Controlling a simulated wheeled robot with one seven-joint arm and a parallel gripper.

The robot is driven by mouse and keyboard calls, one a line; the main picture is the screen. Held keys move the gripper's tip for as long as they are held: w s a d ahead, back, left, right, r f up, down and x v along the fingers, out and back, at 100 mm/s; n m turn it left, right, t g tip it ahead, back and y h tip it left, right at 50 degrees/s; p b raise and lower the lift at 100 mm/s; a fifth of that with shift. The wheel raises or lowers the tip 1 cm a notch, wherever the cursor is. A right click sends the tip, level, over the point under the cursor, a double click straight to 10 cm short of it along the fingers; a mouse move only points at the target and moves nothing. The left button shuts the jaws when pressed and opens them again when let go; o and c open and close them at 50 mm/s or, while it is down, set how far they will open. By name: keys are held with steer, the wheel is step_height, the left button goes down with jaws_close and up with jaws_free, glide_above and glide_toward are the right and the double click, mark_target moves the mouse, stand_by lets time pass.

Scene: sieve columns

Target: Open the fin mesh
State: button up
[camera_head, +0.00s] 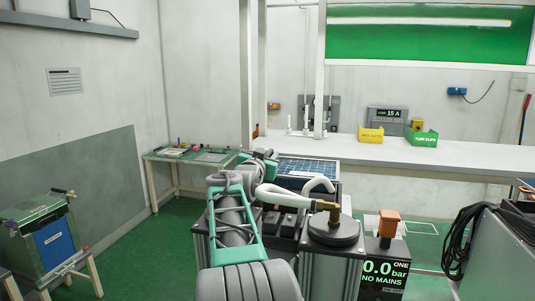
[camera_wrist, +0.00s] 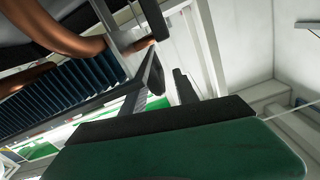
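A dark blue finned panel (camera_head: 308,168), which looks like the fin mesh, lies in a dark frame at the middle of the head view, just right of my arm. In the wrist view, a row of dark blue fins (camera_wrist: 62,92) runs along the left, below a copper pipe (camera_wrist: 55,32). My gripper (camera_wrist: 165,66) has its two black fingers apart with nothing visible between them. The fingers are to the right of the fins, near a pale metal post; I cannot tell whether they touch anything. In the head view my gripper is small and mostly hidden by my arm.
A white hose (camera_head: 285,195) and brass fitting stand close right of my arm. A box reading 0.0 bar (camera_head: 384,268) is at the lower right. A long white bench (camera_head: 450,160) with yellow and green bins runs behind. Green floor (camera_head: 165,240) is open to the left.

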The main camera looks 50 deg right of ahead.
steer(key=shift+c, duration=0.2)
jaws_close()
stand_by(1.1)
